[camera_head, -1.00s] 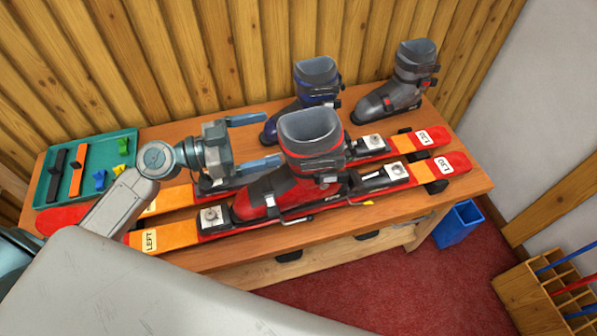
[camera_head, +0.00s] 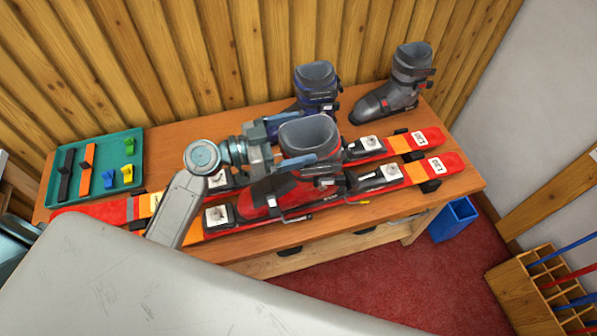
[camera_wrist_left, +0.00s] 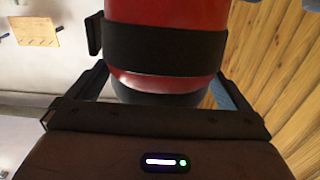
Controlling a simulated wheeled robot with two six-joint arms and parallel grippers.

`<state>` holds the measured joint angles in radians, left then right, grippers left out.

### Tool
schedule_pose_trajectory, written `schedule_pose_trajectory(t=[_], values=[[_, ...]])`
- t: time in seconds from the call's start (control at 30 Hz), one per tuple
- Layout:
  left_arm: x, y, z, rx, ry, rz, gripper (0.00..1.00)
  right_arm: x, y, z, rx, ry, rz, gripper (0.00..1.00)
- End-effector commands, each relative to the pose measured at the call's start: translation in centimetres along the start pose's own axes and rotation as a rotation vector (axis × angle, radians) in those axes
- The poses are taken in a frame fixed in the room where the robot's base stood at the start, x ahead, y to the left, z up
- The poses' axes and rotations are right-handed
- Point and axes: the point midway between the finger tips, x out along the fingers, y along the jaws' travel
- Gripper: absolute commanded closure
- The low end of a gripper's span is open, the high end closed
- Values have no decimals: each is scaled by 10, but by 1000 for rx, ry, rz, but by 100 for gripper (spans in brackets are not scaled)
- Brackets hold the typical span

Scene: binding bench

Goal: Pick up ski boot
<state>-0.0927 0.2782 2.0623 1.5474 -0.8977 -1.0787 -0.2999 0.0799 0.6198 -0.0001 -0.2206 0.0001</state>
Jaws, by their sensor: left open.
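A red ski boot with a grey cuff (camera_head: 270,197) sits on the front ski on the bench. A dark blue boot (camera_head: 317,90) stands behind it, and a grey boot (camera_head: 408,78) stands at the back right. My left gripper (camera_head: 289,142) is open at the red boot's upper part, with a finger on each side of the grey cuff. In the left wrist view the red boot (camera_wrist_left: 168,82) with its black strap lies between the open fingers. I cannot tell whether they touch it. My right gripper is not in view.
Two red and orange skis with bindings (camera_head: 421,172) lie along the wooden bench (camera_head: 457,179). A green tray (camera_head: 134,153) with small parts is at the left. A blue bin (camera_head: 455,220) and a wooden rack (camera_head: 517,292) stand on the floor at the right.

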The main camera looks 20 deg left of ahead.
Motion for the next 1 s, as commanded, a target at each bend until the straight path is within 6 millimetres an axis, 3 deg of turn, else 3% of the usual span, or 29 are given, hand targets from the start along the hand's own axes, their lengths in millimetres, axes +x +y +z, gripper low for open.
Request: schedule_pose_trajectory(t=[0.4,0.8,1.0], values=[[10,0,1,0,-1,1,0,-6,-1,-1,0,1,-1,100],[10,0,-2,1,4,1,76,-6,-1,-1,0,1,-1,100],[10,0,-2,2,4,1,76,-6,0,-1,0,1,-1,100]])
